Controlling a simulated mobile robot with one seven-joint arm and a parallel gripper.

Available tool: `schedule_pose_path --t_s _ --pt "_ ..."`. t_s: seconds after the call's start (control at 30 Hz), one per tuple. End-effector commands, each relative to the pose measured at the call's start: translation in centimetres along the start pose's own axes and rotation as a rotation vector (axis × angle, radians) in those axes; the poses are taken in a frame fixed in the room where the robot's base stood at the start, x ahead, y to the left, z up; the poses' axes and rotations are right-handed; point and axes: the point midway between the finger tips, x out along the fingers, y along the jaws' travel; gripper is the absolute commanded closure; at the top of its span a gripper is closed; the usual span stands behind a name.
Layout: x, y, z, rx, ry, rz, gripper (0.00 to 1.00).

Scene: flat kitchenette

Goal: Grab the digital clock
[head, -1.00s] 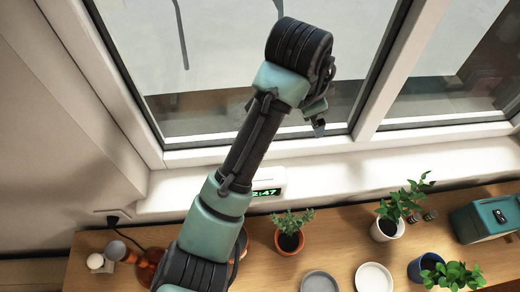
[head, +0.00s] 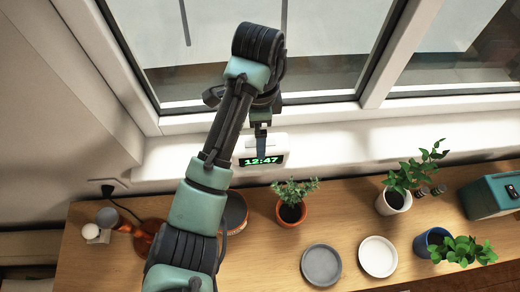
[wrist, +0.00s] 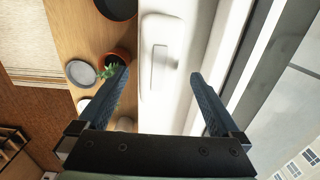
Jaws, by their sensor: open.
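The digital clock (head: 262,160) is a white box with green digits reading 12:47. It stands on the white window sill, its display facing the head camera. In the wrist view the clock (wrist: 160,68) shows from above as a white block on the white sill, between and beyond my fingertips. My gripper (head: 260,130) is above and just behind the clock in the head view, partly overlapping its top edge. In the wrist view my gripper (wrist: 159,73) has its two blue fingers wide apart with nothing held. I cannot tell the exact height gap.
The window stands close behind the sill. On the wooden counter (head: 150,210) in front are a small potted plant (head: 291,201), a grey plate (head: 321,265), a white plate (head: 378,256), further plants and a teal appliance (head: 492,196). The sill right of the clock is clear.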

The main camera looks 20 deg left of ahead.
Motion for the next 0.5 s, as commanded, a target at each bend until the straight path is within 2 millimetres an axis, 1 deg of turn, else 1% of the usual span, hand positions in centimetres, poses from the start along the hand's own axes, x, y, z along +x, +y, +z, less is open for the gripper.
schedule_pose_path --t_s 0.03,0.3,0.5 --pt "1.3 0.2 -0.2 0.002 0.002 0.004 0.00" --pt "4.1 0.2 -0.2 0.000 -0.001 0.003 0.00" --pt "4.5 0.2 -0.2 0.000 -0.001 0.000 0.00"
